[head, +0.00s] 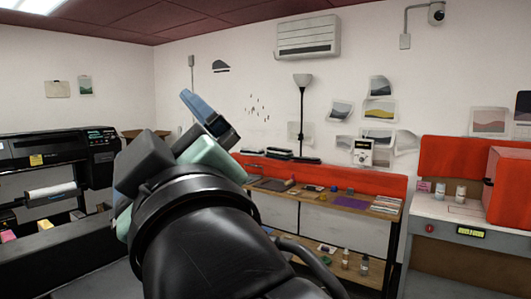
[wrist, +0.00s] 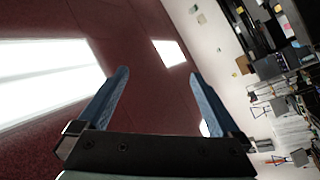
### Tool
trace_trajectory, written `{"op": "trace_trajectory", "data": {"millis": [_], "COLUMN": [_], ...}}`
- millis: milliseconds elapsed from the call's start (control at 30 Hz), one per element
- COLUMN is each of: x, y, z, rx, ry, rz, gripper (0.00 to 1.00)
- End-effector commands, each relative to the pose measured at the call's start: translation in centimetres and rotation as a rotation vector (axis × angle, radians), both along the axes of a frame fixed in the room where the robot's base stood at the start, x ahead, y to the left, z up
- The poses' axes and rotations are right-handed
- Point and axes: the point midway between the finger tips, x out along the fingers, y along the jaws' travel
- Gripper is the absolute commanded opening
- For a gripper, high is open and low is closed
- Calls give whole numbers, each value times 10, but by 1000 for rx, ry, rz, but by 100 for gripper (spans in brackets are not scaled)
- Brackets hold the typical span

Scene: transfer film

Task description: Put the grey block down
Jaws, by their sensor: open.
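My gripper (head: 200,107) is raised in front of the head camera, with its blue fingers pointing up and to the left. In the wrist view my gripper (wrist: 157,74) is open, with its two blue fingers wide apart and nothing between them. The wrist camera looks up at the dark red ceiling and its lights, with the room tilted at the right. I cannot make out a grey block in either view. My arm hides part of the room in the head view.
A wooden workbench (head: 335,199) with a red back panel holds small items. A lamp (head: 302,115) stands behind it. A large printer (head: 60,150) is at left. A grey counter (head: 470,212) with a red box (head: 508,185) is at right. Bottles (head: 362,265) sit below the bench top.

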Motion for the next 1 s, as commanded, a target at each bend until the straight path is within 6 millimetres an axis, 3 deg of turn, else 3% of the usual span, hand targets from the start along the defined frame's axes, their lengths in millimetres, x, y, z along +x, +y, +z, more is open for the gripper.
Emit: {"op": "trace_trajectory", "data": {"millis": [33,133,200,333,700,867,1000], "x": [-11,-33,-48,-67,-74,-73,-73], "y": [-11,-49,-71,-96,-104,-104,-104], "z": [16,36,41,42,43,25,28], "rx": [182,472,606,734,769,770,769], "ry": [-54,-162,-224,-303,-332,-331,-330], "rz": [0,-29,-47,-66,-74,-73,-72], "gripper": [100,100,100,100,100,100,100]}}
